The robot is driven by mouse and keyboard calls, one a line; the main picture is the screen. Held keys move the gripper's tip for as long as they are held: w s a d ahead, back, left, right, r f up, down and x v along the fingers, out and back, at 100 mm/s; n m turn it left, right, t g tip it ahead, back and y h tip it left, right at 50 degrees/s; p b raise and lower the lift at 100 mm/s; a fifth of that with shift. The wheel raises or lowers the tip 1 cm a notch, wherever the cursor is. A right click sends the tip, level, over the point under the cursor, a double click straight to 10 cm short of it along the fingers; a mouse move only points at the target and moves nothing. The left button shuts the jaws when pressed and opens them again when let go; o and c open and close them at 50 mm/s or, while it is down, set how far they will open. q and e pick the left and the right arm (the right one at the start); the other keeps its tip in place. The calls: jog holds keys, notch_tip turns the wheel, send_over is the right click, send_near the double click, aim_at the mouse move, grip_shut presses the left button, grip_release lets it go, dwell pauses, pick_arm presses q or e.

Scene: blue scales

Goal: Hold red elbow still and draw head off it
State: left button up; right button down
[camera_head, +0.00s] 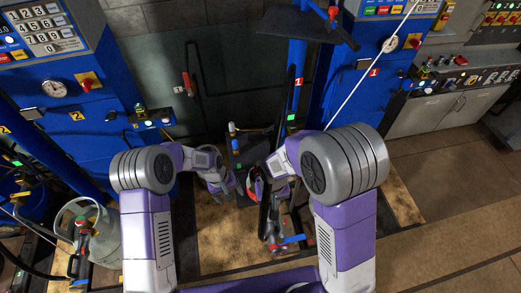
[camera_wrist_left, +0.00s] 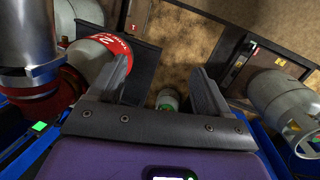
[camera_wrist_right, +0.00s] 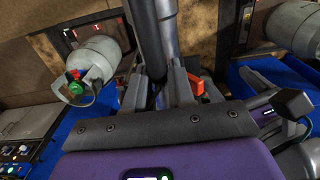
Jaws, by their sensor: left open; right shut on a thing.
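My right gripper (camera_wrist_right: 158,92) is shut on a dark part at the lower end of a thick dark grey tube (camera_wrist_right: 155,35). A small orange-red piece (camera_wrist_right: 205,88) shows just right of its fingers. In the head view this gripper (camera_head: 262,185) is beside a red part, with a dark hose-like length below it. My left gripper (camera_wrist_left: 163,88) is open with nothing between its fingers. Left of it is a grey metal cylinder (camera_wrist_left: 30,45) with a red collar (camera_wrist_left: 35,88) at its lower end. I cannot tell which red part is the elbow, or where the head joins it.
Another grey bottle (camera_wrist_left: 285,105) is at right. A bottle with a green and red valve (camera_wrist_right: 95,65) shows in the right wrist view. Blue scale cabinets (camera_head: 70,95) stand behind; open floor (camera_head: 450,210) is at right.

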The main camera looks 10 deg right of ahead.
pick_arm(q)
jog(key=w+d+r, duration=0.2)
jog(key=d+r, duration=0.2)
jog(key=r, duration=0.1)
jog(key=w+d+r+m+y, duration=0.1)
jog(key=w+d+r, duration=0.1)
jog(key=d+r, duration=0.2)
jog(key=w+d+r+t+y, duration=0.1)
jog(key=w+d+r, duration=0.1)
jog(key=d+r, duration=0.2)
jog(key=shift+w+d+r, duration=0.1)
jog(key=shift+d+r, duration=0.1)
jog(key=shift+r, duration=0.6)
jog(key=shift+d+r, duration=0.15)
jog(key=shift+r, duration=0.6)
notch_tip(320, 180, down, 12)
jog(key=shift+r, duration=0.1)
jog(key=c, duration=1.2)
jog(key=shift+r, duration=0.1)
